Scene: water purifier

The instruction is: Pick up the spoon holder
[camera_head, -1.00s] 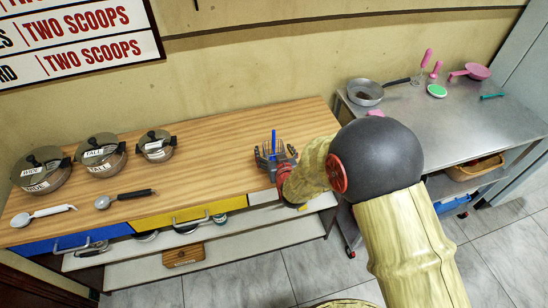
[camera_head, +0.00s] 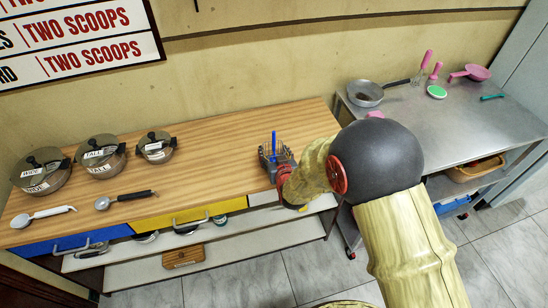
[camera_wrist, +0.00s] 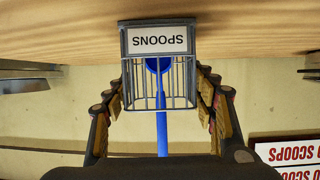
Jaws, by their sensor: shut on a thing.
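The spoon holder (camera_head: 268,150) is a small grey wire basket at the right end of the wooden counter. In the wrist view, which is upside down, the spoon holder (camera_wrist: 158,40) shows a white label reading SPOONS. A blue spoon (camera_head: 273,143) stands in it; its blue handle (camera_wrist: 161,130) also shows in the wrist view. My gripper (camera_head: 273,160) is shut on the holder, with one finger along each side in the wrist view (camera_wrist: 160,90). I cannot tell whether the holder's base touches the counter. My arm comes in from the right.
The wooden counter (camera_head: 215,140) is clear between the holder and several lidded pots (camera_head: 101,155). Two scoops (camera_head: 125,198) lie near its front left. A metal table (camera_head: 455,125) with a pan (camera_head: 366,93) and pink utensils stands at right. The wall is close behind.

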